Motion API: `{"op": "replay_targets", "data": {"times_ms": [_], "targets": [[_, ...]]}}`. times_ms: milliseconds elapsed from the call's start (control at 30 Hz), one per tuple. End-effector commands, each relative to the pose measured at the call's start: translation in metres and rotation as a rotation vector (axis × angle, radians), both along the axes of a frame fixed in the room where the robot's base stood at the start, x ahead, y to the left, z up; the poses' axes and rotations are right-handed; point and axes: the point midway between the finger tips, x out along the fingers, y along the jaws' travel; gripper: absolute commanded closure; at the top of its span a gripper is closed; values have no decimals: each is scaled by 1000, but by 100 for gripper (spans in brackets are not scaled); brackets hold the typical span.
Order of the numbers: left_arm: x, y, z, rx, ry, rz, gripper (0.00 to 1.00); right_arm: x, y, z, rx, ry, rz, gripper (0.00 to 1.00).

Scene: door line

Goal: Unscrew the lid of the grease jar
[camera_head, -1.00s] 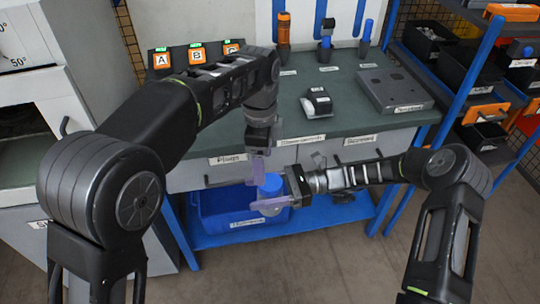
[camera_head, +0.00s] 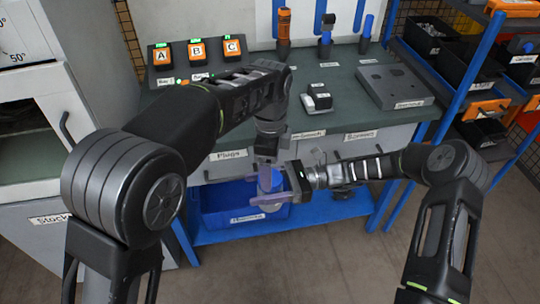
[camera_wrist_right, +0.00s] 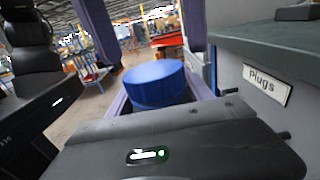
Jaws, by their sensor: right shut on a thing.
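The grease jar (camera_head: 273,207) has a pale body, mostly hidden by fingers, and a blue lid (camera_wrist_right: 157,84). My right gripper (camera_head: 268,201) is shut on the jar's body and holds it upright in front of the bench. Its pale purple fingers show on either side of the jar in the right wrist view. My left gripper (camera_head: 269,172) points down from above. Its two purple fingers stand apart, one on each side of the lid at about its top, with visible gaps to it in the right wrist view (camera_wrist_right: 147,50).
The green bench (camera_head: 350,122) stands behind, with labelled drawers such as Plugs (camera_head: 232,165). A blue bin (camera_head: 212,222) sits on the low shelf below the jar. Blocks marked A, B and C (camera_head: 197,52) stand on the bench. A blue rack (camera_head: 470,70) is at the right.

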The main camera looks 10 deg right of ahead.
Motion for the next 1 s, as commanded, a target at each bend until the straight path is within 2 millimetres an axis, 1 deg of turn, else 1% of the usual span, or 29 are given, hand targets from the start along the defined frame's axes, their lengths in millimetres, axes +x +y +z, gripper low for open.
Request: {"op": "replay_targets", "data": {"times_ms": [33,100,200,333,567,1000], "targets": [[-1,1,-8,3,3,1,28,0,0,1,1,-1,0,100],[0,0,-16,1,2,1,28,0,0,1,1,-1,0,100],[0,0,-25,2,2,0,28,0,0,1,1,-1,0,100],[0,0,-30,0,0,0,28,0,0,1,1,-1,0,100],[0,0,-30,0,0,0,29,0,0,1,1,-1,0,100],[0,0,-29,-1,0,1,65,0,0,1,1,-1,0,100]]}}
